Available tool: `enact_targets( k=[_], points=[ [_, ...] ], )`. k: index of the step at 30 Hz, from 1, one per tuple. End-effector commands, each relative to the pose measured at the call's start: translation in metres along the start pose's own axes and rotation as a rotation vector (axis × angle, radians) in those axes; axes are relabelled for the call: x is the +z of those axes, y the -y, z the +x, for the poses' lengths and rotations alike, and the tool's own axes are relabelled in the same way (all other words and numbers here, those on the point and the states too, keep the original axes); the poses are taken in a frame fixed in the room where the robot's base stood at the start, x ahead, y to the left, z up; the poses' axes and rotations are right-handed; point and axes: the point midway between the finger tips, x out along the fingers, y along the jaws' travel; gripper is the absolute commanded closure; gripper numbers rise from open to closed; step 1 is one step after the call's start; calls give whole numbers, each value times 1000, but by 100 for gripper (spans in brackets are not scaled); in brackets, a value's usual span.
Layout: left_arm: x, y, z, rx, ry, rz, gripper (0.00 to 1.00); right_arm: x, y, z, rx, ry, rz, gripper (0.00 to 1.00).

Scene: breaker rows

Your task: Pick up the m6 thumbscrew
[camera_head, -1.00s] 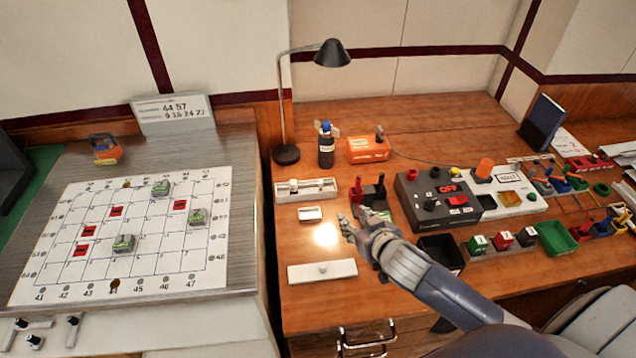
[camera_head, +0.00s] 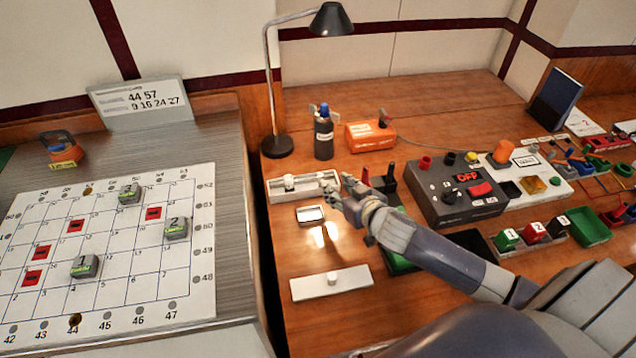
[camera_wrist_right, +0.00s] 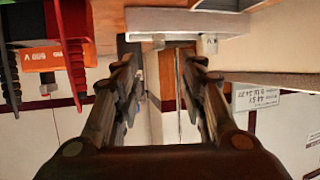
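A pale tray (camera_head: 268,197) near the desk's left edge holds small light knob-like pieces, one of them an upright knob (camera_head: 289,182). I cannot tell for certain which piece is the m6 thumbscrew. My right gripper (camera_head: 341,191) is at the tray's right end, fingers pointing left toward it. In the right wrist view my gripper (camera_wrist_right: 160,62) is open, with nothing between the fingers. There, a small pale block with a mark (camera_wrist_right: 208,45) shows just past the right fingertip, below a light ledge. My left gripper is not in view.
A white plate with a knob (camera_head: 332,284) and a small framed piece (camera_head: 310,215) lie near the tray. The lamp (camera_head: 277,146), dark bottle (camera_head: 323,138) and orange box (camera_head: 368,136) stand behind. A control box (camera_head: 452,190) is to the right. A gridded board (camera_head: 130,250) lies left.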

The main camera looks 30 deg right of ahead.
Motion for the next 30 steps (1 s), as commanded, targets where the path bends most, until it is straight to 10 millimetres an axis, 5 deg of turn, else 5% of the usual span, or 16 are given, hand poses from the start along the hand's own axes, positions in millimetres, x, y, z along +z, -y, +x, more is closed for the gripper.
enact_targets(
  k=[7, 30],
  points=[
    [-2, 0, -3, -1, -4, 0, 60, -2, 0, 35, 1, -2, 1, 62],
    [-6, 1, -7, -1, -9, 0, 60, 3, 0, 98, 0, 0, 0, 62]
  ],
)
